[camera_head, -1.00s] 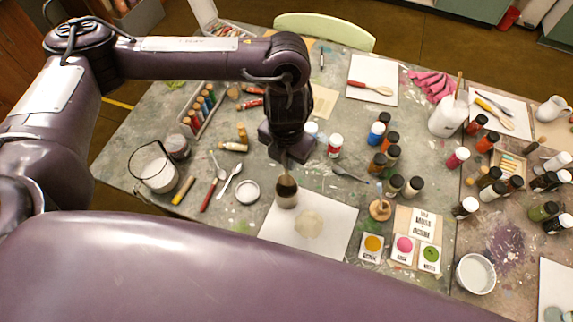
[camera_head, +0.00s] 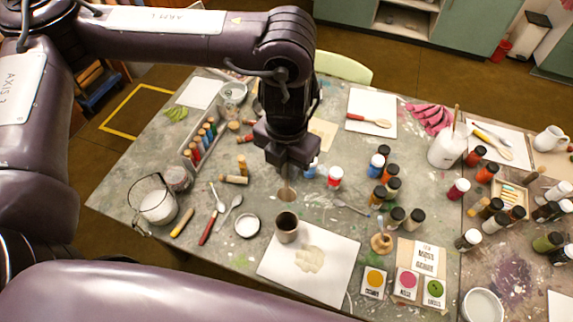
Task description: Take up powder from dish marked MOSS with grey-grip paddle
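My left gripper (camera_head: 287,168) points down over the middle of the table. A thin shaft with a brownish rounded end (camera_head: 286,194) hangs below its fingers. It looks like the paddle, held upright, with its grip hidden in the gripper. A grey cup (camera_head: 287,236) with a dark inside stands just in front, apart from the paddle. Three small dishes stand at the front right: yellow powder (camera_head: 374,278), pink powder (camera_head: 407,279) and green powder (camera_head: 434,288). Their labels are too small to read; green is the likely MOSS one. My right gripper is not in view.
A white sheet (camera_head: 335,270) with a pale patch lies under the cup. Several paint bottles (camera_head: 390,187) crowd the right. A wire-handled pail (camera_head: 157,207) stands left.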

